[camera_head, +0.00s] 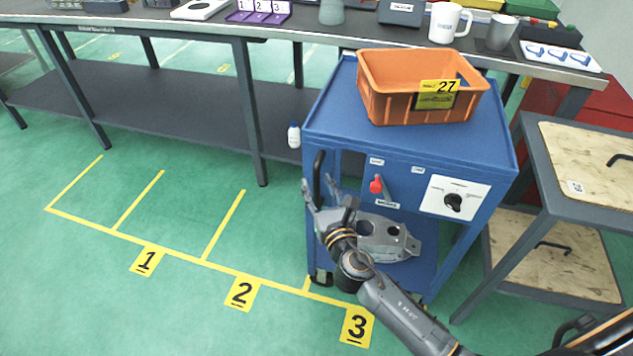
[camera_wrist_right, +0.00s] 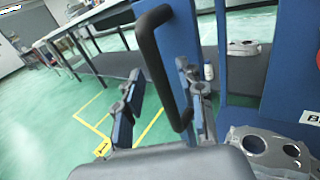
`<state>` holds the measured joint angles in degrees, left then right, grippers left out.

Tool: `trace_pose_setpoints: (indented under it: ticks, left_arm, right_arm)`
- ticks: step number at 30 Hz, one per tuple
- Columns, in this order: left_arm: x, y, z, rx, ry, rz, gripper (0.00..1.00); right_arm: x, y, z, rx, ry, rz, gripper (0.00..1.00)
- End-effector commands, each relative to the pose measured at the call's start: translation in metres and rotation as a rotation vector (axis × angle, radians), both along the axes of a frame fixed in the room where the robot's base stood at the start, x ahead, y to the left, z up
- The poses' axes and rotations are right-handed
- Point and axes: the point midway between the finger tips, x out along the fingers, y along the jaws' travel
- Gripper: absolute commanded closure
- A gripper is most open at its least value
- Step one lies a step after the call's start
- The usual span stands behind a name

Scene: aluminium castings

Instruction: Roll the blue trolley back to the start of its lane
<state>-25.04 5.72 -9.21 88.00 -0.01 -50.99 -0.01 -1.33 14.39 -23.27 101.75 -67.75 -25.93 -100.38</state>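The blue trolley (camera_head: 335,104) stands against the front of the long bench, above the floor plate "3" (camera_head: 357,326). An upright black handle (camera_head: 318,178) is on the left of its front; in the right wrist view the handle (camera_wrist_right: 160,65) stands large and close. My right gripper (camera_head: 324,196) is at the handle. In the wrist view its fingers (camera_wrist_right: 163,105) are spread apart, one to each side of the handle, with gaps showing. The front carries a red knob (camera_head: 376,185) and a white dial panel (camera_head: 454,198). My left gripper is not in view.
An orange crate (camera_head: 400,105) labelled 27 sits on the trolley. A metal casting (camera_head: 385,240) is on its lower shelf. A grey wood-topped cart (camera_head: 545,180) stands close on the right. Yellow lane lines (camera_head: 222,226) and green floor lie clear to the left.

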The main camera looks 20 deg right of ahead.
Motion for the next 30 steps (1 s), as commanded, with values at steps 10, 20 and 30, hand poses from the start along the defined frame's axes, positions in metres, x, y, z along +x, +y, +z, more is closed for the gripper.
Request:
trace_pose_setpoints:
  ticks: [10,20,30]
  left_arm:
    - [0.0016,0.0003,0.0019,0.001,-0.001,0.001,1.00]
    - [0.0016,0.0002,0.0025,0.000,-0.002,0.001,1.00]
    - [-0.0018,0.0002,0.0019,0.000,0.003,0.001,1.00]
  right_arm:
    - [0.0152,-0.0001,-0.0004,0.000,0.001,0.000,0.61]
    - [0.0148,-0.0001,-0.0002,0.001,0.001,0.000,1.00]
    - [0.0150,0.0006,-0.0003,0.001,0.001,0.000,1.00]
